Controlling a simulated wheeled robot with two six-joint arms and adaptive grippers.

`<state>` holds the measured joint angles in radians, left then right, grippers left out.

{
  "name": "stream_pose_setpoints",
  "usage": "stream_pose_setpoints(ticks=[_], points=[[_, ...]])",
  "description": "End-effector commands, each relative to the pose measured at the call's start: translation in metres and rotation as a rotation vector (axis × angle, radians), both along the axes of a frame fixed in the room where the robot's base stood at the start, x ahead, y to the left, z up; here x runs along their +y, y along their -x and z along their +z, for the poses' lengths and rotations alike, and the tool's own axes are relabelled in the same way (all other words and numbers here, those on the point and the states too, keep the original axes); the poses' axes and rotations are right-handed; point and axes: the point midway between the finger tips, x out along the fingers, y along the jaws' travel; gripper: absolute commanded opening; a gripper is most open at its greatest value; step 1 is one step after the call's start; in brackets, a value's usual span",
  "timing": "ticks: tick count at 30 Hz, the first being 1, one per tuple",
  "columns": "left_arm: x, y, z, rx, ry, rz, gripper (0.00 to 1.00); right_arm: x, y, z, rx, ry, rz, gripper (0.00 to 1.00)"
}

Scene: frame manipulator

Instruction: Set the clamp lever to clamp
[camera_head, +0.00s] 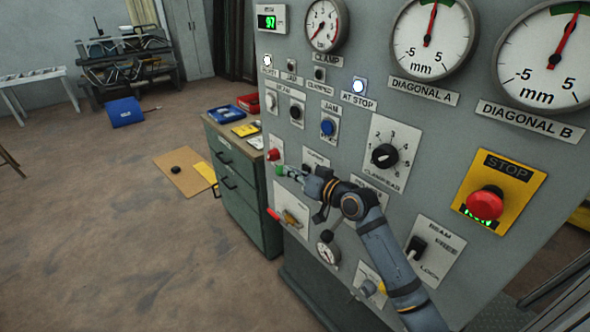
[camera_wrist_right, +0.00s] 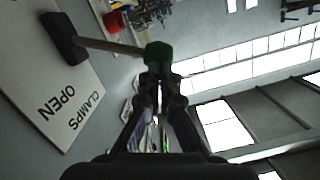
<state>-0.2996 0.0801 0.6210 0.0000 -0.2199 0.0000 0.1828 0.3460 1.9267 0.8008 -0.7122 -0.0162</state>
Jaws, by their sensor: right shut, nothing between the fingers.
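The clamp lever's plate, lettered CLAMPS and OPEN (camera_wrist_right: 62,112), shows upside down at the left of the right wrist view. A dark pivot block (camera_wrist_right: 62,38) carries a shaft that ends in a green knob (camera_wrist_right: 158,55). The green knob (camera_head: 279,170) also shows in the head view, sticking out from the panel. My right gripper (camera_head: 291,173) is shut and empty at the knob. In the wrist view its fingertips (camera_wrist_right: 160,78) are just below the knob; I cannot tell whether they touch it. My arm hides part of the plate. My left gripper is out of view.
A red-handled valve (camera_head: 290,218) is below my gripper. A rotary selector (camera_head: 385,155) and a red stop button (camera_head: 485,204) are to the right. A green cabinet (camera_head: 240,185) stands left of the panel.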

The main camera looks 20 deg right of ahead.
Motion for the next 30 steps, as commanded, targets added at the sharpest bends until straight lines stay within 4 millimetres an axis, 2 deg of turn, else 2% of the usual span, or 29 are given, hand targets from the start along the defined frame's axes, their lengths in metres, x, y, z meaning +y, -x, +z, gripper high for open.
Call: stream_pose_setpoints(ticks=[16, 30], points=[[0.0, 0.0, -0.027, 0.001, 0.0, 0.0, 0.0, 0.015, 0.005, -0.03, -0.088, 0.244, 0.0, 0.0], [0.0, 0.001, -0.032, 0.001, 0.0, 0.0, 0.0, 0.019, 0.007, -0.04, -0.086, 0.239, 0.0, 0.0]])
